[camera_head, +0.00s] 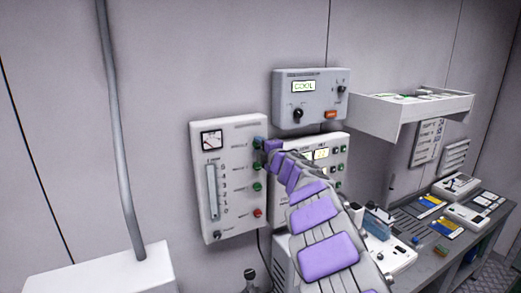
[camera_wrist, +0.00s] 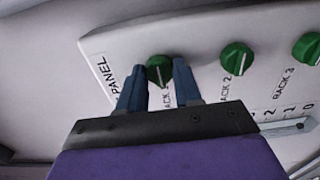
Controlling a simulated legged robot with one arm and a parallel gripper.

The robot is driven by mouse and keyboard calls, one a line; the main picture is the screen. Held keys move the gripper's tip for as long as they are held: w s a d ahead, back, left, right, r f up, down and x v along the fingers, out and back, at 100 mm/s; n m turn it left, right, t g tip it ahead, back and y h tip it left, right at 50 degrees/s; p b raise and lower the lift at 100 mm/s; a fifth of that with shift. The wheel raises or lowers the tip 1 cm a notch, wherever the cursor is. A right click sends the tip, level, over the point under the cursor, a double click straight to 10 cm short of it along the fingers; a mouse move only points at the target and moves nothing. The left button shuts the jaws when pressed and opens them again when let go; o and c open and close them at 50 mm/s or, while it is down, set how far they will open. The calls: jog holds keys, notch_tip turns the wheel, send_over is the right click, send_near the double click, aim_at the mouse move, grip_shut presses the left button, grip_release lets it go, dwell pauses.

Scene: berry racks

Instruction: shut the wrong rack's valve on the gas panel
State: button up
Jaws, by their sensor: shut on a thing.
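The gas panel (camera_head: 232,225) is a white wall box with a dial gauge, a vertical flow tube, and a column of green knobs above a red one. In the wrist view, its white face (camera_wrist: 108,62) shows "PANEL" lettering. My gripper (camera_wrist: 163,68) has its blue fingers closed around the first green knob (camera_wrist: 159,62), whose label is partly hidden by a finger. The Rack 2 knob (camera_wrist: 237,58) and the Rack 3 knob (camera_wrist: 306,48) stand free beside it. In the head view my gripper (camera_head: 261,144) is at the top knob, which it largely covers.
A grey control box (camera_head: 312,102) with a display reading "COOL" hangs above right. Another white panel (camera_head: 337,150) is partly behind my arm. A wall shelf (camera_head: 405,113) and a bench (camera_head: 425,262) with instruments stand right. A grey pipe (camera_head: 119,130) runs down the left wall.

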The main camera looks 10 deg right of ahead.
jog(key=shift+f, duration=0.3)
jog(key=o, duration=0.7)
jog(key=shift+c, duration=0.2)
jog(key=o, duration=0.4)
jog(key=shift+a+r, duration=0.15)
jog(key=shift+s, duration=0.1)
jog(key=b+v, duration=0.1)
jog(key=v, duration=1.6)
